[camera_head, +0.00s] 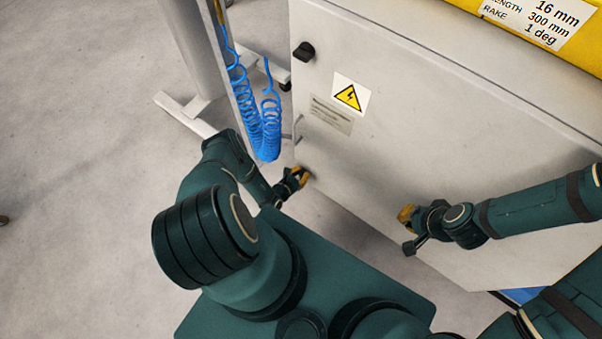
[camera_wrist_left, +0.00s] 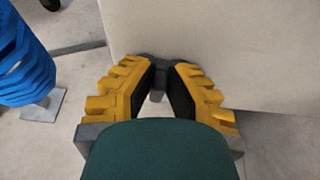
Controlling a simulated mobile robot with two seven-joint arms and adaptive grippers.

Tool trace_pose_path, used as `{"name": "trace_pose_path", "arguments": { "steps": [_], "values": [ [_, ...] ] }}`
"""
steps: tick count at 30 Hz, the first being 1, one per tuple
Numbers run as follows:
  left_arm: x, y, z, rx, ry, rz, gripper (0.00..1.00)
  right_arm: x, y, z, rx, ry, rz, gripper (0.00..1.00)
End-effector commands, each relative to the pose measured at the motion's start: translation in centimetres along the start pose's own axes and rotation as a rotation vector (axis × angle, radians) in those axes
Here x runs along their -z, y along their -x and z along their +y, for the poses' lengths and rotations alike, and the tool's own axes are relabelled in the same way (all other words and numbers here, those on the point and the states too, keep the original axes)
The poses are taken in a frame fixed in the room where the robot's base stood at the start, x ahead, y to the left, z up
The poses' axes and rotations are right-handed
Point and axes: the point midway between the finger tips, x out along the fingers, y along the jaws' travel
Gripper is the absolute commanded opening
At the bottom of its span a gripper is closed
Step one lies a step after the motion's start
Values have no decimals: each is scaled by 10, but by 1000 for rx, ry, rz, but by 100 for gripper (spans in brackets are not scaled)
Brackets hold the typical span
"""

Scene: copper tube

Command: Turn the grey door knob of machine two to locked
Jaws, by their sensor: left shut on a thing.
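The pale machine door (camera_head: 400,125) fills the right of the head view. My left gripper (camera_head: 301,176) is at its lower left edge. In the left wrist view, the yellow fingers of my left gripper (camera_wrist_left: 158,82) are shut on a dark grey knob (camera_wrist_left: 158,68), one finger on either side. A short narrow part of the knob points down the picture between the fingers. The head view hides this knob behind the fingers. A second black knob (camera_head: 304,51) sits at the door's upper left, apart from the gripper. My right gripper (camera_head: 406,215) hangs in front of the door; its finger gap is unclear.
A coiled blue hose (camera_head: 265,125) hangs left of the door, close to my left gripper. A grey post (camera_head: 196,50) with a foot stands behind it. The door carries a yellow warning sign (camera_head: 351,96).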

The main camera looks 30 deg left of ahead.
Motion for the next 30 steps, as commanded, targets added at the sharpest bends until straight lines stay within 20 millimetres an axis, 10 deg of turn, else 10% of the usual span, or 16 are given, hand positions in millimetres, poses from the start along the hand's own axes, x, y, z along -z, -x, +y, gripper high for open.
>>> {"name": "trace_pose_path", "arguments": {
  "steps": [30],
  "values": [
    [3, -2, 10, 214, 520, 1, 0, 0, 0, 0, 0, 0, 0, 0]
  ]
}}
